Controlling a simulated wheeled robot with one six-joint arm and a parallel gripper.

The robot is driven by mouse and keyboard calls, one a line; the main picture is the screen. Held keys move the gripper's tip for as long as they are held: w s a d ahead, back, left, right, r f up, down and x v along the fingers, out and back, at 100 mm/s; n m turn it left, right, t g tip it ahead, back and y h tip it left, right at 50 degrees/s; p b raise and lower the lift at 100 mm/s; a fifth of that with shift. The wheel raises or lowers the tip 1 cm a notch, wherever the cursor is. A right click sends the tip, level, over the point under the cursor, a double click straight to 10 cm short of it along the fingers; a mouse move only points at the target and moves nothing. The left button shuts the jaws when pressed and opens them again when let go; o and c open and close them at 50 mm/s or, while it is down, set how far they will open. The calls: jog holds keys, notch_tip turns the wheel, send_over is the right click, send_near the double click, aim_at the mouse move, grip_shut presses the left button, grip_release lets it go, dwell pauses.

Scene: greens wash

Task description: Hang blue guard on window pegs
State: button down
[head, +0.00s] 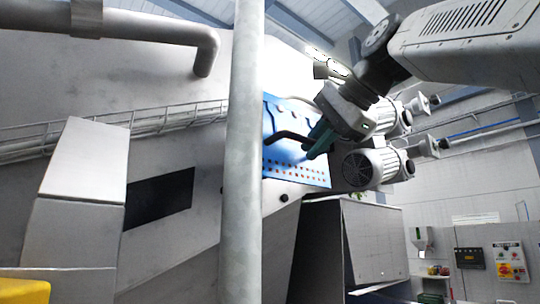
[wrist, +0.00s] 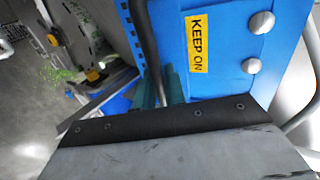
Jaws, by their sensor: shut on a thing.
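The blue guard (head: 297,172) is a flat plate with rows of small orange-looking holes along its lower part in the head view. A grey vertical pipe hides its left edge. My gripper (head: 315,142) has teal fingers shut on the guard's dark bar handle (head: 290,137). In the wrist view the fingers (wrist: 160,84) close around this bar, beside the guard's blue face (wrist: 215,82). A yellow KEEP ON label (wrist: 197,44) and two round silver heads (wrist: 262,22) show on that face. I cannot tell whether these heads are the window pegs, or whether the guard hangs on them.
The grey pipe (head: 243,150) stands in front of the pale machine. A dark rectangular opening (head: 160,200) lies left of it. Two grey motors (head: 372,168) sit close right of my gripper. A cable tray (head: 60,135) runs at left.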

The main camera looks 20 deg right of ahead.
aim_at(296, 145)
jog(key=shift+s+t, duration=0.1)
jog(key=shift+t, duration=0.4)
jog(key=shift+w+a+r, duration=0.1)
jog(key=shift+w+a, duration=0.25)
jog(key=shift+w, duration=0.7)
jog(key=shift+w+a+f, duration=0.1)
jog(key=shift+w+a, duration=0.25)
jog(key=shift+w, duration=0.65)
jog(key=shift+w+a+r, duration=0.1)
jog(key=shift+w+a, duration=0.25)
jog(key=shift+w, duration=0.7)
jog(key=shift+w+a, duration=0.15)
jog(key=shift+w, duration=0.35)
jog(key=shift+w+a, duration=0.2)
jog(key=shift+w, duration=0.35)
jog(key=shift+w+a, duration=0.15)
jog(key=shift+w, duration=0.4)
jog(key=shift+f, duration=1.45)
jog(key=shift+f, duration=0.25)
